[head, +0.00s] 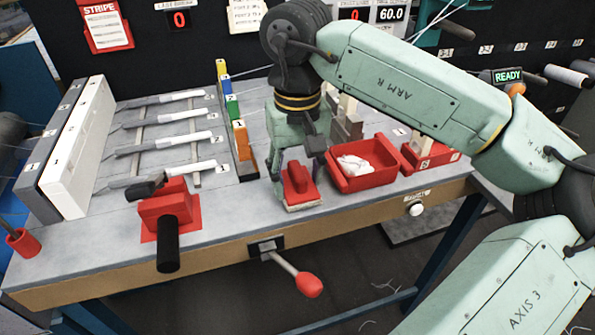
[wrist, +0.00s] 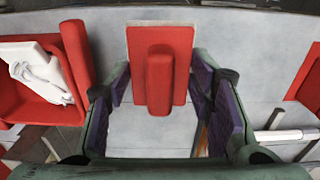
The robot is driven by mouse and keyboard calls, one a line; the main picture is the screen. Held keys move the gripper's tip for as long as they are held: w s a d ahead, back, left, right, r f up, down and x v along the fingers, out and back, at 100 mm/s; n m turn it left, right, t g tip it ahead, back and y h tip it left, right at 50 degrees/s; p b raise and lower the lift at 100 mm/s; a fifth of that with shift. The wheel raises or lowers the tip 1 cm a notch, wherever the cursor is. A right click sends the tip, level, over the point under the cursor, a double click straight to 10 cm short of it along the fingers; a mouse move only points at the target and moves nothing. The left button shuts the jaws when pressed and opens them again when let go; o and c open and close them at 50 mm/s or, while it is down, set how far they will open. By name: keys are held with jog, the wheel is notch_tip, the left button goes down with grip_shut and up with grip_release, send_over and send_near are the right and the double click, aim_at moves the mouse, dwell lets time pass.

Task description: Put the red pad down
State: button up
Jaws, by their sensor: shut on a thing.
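The red pad (head: 303,196) is a flat red plate with a raised red handle and a pale underside. It is at the front of the grey table, left of the red tray. My gripper (head: 298,172) points down and is shut on the pad's handle. In the wrist view the pad (wrist: 178,45) shows with its handle between my fingers (wrist: 160,95), and part of it reaches past them. The pad is level with or just above the tabletop; I cannot tell whether it touches.
The red tray (head: 372,184) with a white cloth (head: 356,164) stands close on the right. A red block with a black handle (head: 167,245) is to the left. A red-knobbed lever (head: 308,284) juts from the table front. The grey tabletop (head: 228,213) between block and pad is clear.

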aim_at(298, 170)
jog(key=shift+f, duration=0.2)
jog(key=o, duration=1)
notch_tip(298, 170, up, 12)
jog(key=shift+r+b, duration=0.25)
jog(key=shift+b, duration=0.15)
